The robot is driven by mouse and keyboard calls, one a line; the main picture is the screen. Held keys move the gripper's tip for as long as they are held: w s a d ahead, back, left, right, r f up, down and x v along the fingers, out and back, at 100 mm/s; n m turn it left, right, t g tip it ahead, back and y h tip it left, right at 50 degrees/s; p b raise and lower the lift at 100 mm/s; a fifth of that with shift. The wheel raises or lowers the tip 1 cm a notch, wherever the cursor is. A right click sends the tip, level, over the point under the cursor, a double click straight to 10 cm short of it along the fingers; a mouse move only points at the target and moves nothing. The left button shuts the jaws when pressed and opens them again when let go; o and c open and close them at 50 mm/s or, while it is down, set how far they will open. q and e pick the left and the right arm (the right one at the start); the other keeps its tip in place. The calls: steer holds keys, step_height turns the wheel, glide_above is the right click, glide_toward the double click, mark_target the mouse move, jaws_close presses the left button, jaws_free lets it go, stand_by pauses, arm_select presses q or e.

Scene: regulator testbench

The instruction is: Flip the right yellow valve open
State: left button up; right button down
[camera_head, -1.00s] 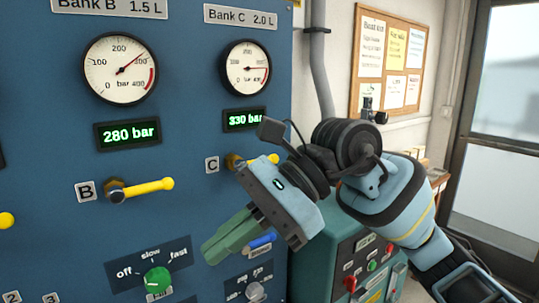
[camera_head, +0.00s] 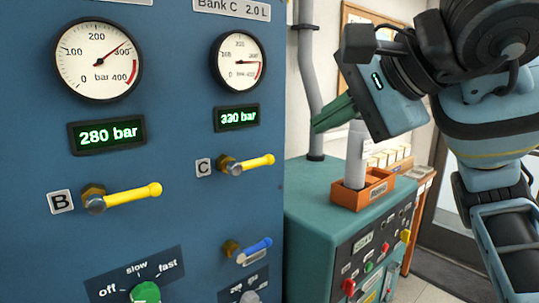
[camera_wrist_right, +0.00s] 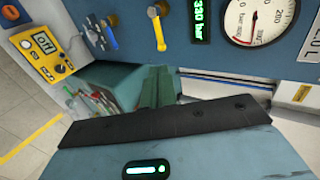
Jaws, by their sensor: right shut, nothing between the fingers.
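The right yellow valve (camera_head: 255,163) is on the blue panel beside the C label, below the 330 bar display. Its handle lies nearly level and points right; nothing touches it. In the right wrist view the same yellow handle (camera_wrist_right: 157,29) shows near the top, tilted by the camera angle. The left yellow valve (camera_head: 130,196), beside the B label, also points right. My right gripper (camera_head: 320,122) has green fingers shut with nothing between them. It is to the right of the panel, above and apart from the valve. The fingers show in the wrist view (camera_wrist_right: 157,84). My left gripper is out of view.
A blue handle (camera_head: 256,249) sits below the right yellow valve. A green knob (camera_head: 145,292) is at the bottom left. A teal cabinet (camera_head: 310,215) with an orange tray (camera_head: 348,200) stands right of the panel. A yellow meter (camera_wrist_right: 42,47) shows in the wrist view.

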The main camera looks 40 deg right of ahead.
steer(key=b, duration=0.1)
glide_toward(262, 161)
steer(key=x, duration=0.5)
steer(key=shift+x, duration=0.9)
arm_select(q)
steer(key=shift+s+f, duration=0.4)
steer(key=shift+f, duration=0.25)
